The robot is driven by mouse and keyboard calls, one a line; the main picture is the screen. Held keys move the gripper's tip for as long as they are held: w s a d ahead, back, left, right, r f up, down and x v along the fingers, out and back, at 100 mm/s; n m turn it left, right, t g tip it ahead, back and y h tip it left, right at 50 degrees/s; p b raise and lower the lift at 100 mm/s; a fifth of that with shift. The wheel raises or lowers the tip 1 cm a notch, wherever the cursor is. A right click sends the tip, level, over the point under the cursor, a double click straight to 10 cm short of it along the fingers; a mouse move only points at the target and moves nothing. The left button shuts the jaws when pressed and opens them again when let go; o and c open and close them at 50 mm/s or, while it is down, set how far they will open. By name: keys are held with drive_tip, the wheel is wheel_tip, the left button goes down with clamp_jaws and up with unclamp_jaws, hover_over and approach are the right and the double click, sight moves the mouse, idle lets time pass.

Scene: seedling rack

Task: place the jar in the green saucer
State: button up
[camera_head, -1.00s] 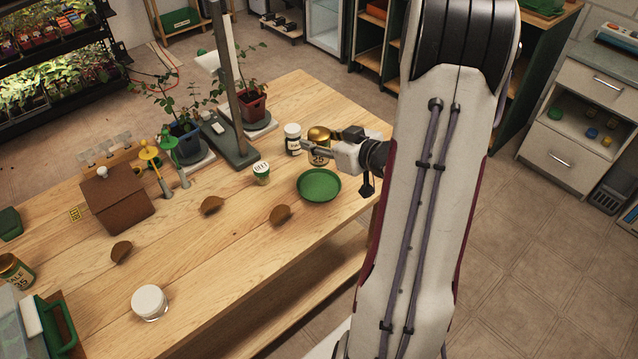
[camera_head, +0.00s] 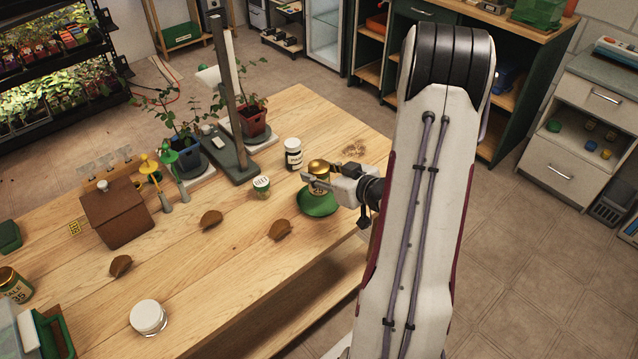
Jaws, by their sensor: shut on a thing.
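My gripper (camera_head: 319,179) is shut on a jar with a gold lid (camera_head: 318,166) and a dark label with light figures. It holds the jar upright over the green saucer (camera_head: 318,209), which lies on the wooden table near its right edge. The fingers cover part of the jar, and the jar and gripper hide the saucer's far part. I cannot tell whether the jar's base touches the saucer or is a little above it.
Brown curved pieces (camera_head: 279,230) lie on the table (camera_head: 215,275). A white-lidded jar (camera_head: 148,317) and a brown little house (camera_head: 117,213) stand farther left.

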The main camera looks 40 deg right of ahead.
idle(0.3)
drive_tip(key=shift+f, duration=2.1)
drive_tip(key=shift+f, duration=0.1)
drive_tip(key=o, duration=1.1)
drive_tip(key=shift+o, duration=0.2)
drive_tip(key=v, duration=1.2)
drive_tip(key=shift+r, duration=0.2)
drive_tip(key=shift+w, duration=0.1)
